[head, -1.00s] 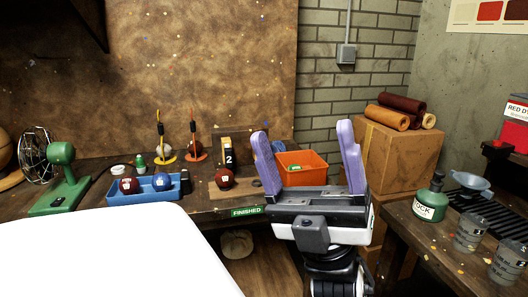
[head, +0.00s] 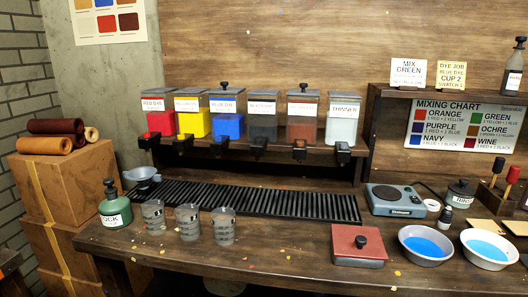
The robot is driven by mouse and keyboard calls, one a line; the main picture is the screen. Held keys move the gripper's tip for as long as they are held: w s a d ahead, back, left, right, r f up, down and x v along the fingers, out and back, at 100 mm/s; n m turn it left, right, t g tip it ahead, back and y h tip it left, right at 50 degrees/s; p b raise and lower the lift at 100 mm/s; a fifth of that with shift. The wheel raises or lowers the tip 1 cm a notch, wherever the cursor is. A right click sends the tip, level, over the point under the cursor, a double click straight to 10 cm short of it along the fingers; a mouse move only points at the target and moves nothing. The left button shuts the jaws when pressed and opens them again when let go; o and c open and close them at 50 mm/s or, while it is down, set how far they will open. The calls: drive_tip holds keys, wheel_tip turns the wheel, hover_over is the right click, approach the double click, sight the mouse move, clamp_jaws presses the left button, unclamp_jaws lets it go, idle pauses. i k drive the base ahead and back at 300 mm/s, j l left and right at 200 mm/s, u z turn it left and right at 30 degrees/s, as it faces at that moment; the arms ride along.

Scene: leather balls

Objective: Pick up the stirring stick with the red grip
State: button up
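My gripper is not in view.
Dye bins (head: 226,118) line the shelf. Cardboard boxes (head: 68,185) stand left.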

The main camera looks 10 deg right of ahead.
sight(513, 177)
drive_tip(key=z, duration=1.55)
